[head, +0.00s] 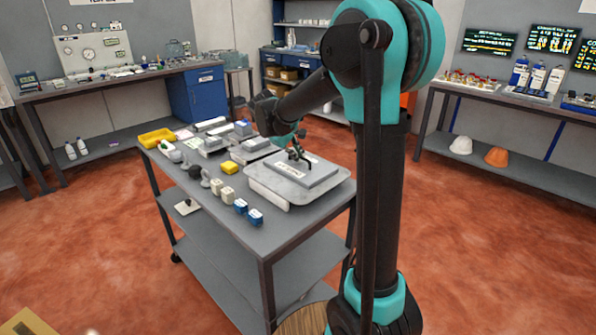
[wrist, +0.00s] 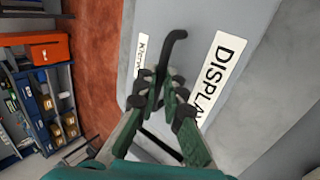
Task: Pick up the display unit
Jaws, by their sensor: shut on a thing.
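The display unit (head: 318,172) is a flat, light grey box in the tray (head: 258,190) at the right end of the grey cart top. In the wrist view the display unit (wrist: 195,28) shows a white label reading "DISPLAY" and a second, partly hidden label. A thin, dark, hooked handle stands up from it. My gripper (head: 298,152) is above the box, and in the wrist view my gripper (wrist: 163,88) has its green and black fingers closed around the handle. I cannot tell whether the box is resting on the tray or slightly raised.
Small white blocks (head: 222,192), blue-and-white blocks (head: 248,212), a yellow block (head: 229,167) and grey boxes (head: 210,146) crowd the cart top left of the tray. A yellow bin (head: 156,138) is at its far left. Open red floor surrounds the cart.

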